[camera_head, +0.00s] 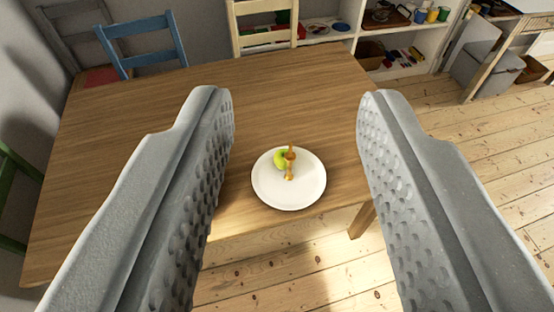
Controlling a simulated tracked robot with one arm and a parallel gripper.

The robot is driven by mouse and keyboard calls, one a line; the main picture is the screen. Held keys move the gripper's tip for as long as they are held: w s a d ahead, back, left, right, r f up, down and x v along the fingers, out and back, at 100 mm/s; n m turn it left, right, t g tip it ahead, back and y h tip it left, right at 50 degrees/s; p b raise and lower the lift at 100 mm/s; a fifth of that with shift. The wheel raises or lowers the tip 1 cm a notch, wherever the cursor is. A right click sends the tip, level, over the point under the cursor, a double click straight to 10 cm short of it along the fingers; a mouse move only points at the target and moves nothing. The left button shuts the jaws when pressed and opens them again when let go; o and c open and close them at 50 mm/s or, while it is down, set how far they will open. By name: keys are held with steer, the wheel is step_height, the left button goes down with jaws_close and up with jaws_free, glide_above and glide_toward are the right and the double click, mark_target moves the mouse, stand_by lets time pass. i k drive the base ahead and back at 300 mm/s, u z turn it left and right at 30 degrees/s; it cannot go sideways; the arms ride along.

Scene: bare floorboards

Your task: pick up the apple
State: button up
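A small yellow-green apple (280,160) rests on a round white plate (305,192). A brown and orange upright thing, perhaps an apple core (290,165), stands on the plate just right of the apple and partly overlaps it. The plate sits near the front right edge of a wooden table (270,100). My gripper (296,105) is wide open and empty. Its two grey textured fingers frame the plate from left and right, and appear above the table and apart from the plate.
A blue chair (145,45), a dark chair and a pale chair (264,25) stand along the table's far side. A white shelf (345,25) with cups and toys is behind. Bare floorboards (450,120) lie open to the right. Most of the tabletop is clear.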

mark_target(279, 160)
steer(key=u, duration=0.05)
steer(key=i, duration=1)
steer(key=z, duration=0.05)
